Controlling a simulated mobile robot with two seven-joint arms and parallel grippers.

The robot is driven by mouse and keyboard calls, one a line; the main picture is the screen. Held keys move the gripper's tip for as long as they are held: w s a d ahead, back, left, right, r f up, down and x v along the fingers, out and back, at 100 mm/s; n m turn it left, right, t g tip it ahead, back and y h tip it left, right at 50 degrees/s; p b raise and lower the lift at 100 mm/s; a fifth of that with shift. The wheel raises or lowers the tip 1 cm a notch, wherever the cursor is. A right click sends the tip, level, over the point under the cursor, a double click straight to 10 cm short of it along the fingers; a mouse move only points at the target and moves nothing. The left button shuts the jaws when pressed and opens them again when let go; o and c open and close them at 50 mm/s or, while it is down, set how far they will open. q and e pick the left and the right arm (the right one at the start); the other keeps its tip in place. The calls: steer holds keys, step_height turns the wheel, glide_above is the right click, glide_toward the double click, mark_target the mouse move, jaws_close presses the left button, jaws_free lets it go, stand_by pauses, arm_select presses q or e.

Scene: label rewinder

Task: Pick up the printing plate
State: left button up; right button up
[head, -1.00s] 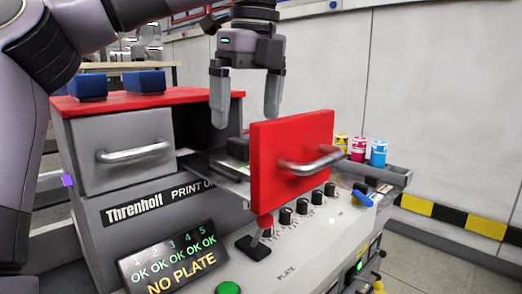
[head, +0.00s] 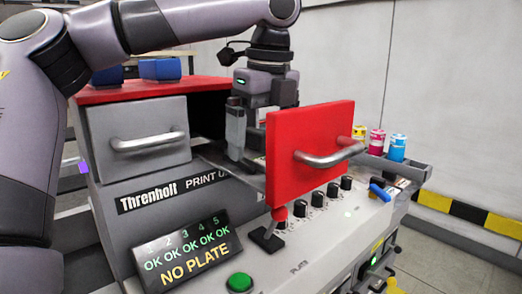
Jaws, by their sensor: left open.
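The red-fronted drawer (head: 308,150) of the print unit stands pulled out, with a metal bar handle on its front. My left gripper (head: 252,145) is open and reaches down into the drawer space behind the red front. One finger shows in front of the dark opening; the other is mostly hidden by the red front. A flat grey surface (head: 217,158) shows at the left of the drawer. I cannot clearly make out the printing plate; the gripper and red front cover most of the drawer's inside. My right gripper is not in view.
The display (head: 187,252) reads "NO PLATE". Ink cans (head: 377,141) stand at right.

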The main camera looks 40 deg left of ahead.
mark_target(263, 132)
arm_select(q)
steer(key=c, duration=1.1)
steer(key=shift+r, duration=0.15)
step_height(263, 132, up, 9)
steer(key=shift+r, duration=0.4)
steer(key=shift+s, duration=0.1)
